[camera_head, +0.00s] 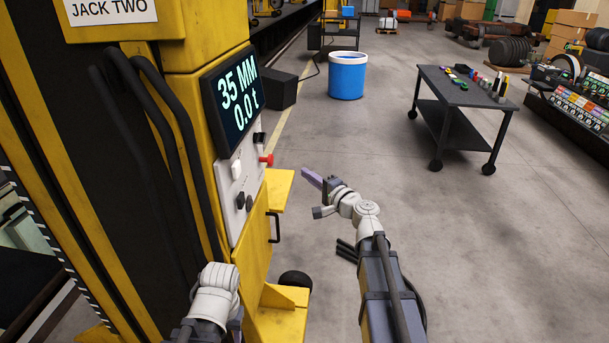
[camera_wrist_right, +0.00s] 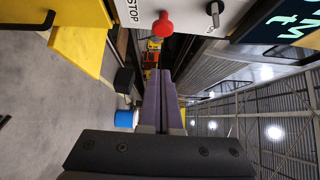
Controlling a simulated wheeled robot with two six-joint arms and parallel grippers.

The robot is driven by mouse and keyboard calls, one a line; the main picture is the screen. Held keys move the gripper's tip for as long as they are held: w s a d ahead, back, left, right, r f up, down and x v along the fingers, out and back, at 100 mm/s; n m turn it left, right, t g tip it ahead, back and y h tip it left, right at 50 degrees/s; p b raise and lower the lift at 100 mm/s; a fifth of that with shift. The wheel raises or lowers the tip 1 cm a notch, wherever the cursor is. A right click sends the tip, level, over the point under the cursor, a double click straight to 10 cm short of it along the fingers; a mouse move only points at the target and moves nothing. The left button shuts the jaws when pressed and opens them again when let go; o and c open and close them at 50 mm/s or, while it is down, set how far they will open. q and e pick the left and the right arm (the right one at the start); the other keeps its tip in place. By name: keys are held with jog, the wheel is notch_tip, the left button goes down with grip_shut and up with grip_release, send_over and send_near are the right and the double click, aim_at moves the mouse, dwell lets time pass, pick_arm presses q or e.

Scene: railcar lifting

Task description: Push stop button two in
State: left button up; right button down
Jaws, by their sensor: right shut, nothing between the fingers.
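The red stop button (camera_head: 266,159) sticks out from the light control panel (camera_head: 228,190) on the yellow jack, under a sign (camera_head: 112,10) reading JACK TWO. In the right wrist view the red button (camera_wrist_right: 163,25) shows beside the printed word STOP. My right gripper (camera_head: 306,173) has purple fingers, shut and empty, to the right of the button in the head view and apart from it. In the right wrist view its fingers (camera_wrist_right: 160,75) point ahead, with the button near the top edge. My left arm's white wrist shows low in the head view; its gripper fingers are not visible.
A display (camera_head: 236,98) reading 35 MM and 0.0 t sits above the panel. Dark knobs (camera_head: 244,201) and a black handle (camera_head: 274,227) are below the button. A blue bin (camera_head: 347,76) and a dark cart (camera_head: 465,92) stand farther back. The floor between is open.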

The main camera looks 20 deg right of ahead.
aim_at(272, 161)
jog(key=w+a, duration=0.6)
jog(key=w, duration=0.2)
jog(key=shift+a, duration=0.25)
jog(key=shift+w, duration=0.1)
jog(key=shift+w+a, duration=0.35)
jog(key=shift+a, duration=0.55)
jog(key=shift+d, duration=0.1)
